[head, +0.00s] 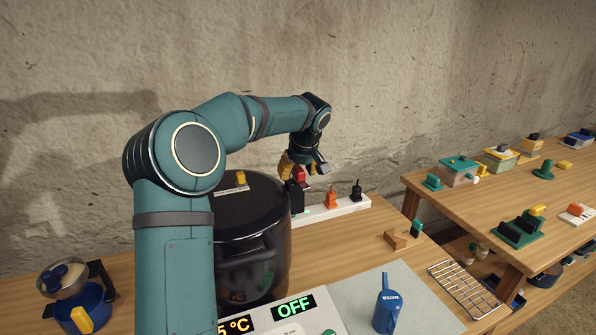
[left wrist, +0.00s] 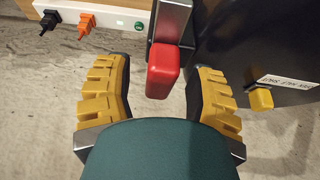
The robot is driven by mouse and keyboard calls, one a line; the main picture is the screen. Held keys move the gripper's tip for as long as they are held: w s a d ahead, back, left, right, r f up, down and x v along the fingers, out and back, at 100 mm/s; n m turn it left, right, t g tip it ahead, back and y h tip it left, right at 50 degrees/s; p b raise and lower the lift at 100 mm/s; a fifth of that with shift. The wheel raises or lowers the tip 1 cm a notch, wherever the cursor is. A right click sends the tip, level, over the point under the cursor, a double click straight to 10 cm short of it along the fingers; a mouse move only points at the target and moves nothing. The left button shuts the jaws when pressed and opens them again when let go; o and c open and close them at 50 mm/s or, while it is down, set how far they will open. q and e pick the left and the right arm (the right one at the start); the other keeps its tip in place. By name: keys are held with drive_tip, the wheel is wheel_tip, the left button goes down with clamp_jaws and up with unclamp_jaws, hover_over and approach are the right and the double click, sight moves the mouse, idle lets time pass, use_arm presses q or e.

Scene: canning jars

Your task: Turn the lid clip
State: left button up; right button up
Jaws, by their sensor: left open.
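The black pot (head: 262,215) with a dark lid stands on the wooden bench in the head view. A red-ended clip (head: 299,174), which I take to be the lid clip, stands at the pot's right rim. In the left wrist view the red end (left wrist: 163,72) sits on a grey metal piece beside the dark pot (left wrist: 260,45). My left gripper (head: 303,166) is open at the clip. Its yellow fingers (left wrist: 162,85) lie either side of the red end, with gaps on both sides. My right gripper is not in view.
A white power strip (head: 345,207) with orange and black plugs lies right of the clip. A yellow knob (head: 240,178) is on the lid. A blue can (head: 386,305), a wire rack (head: 464,287) and a wooden block (head: 396,240) are farther right.

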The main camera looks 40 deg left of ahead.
use_arm(q)
clamp_jaws()
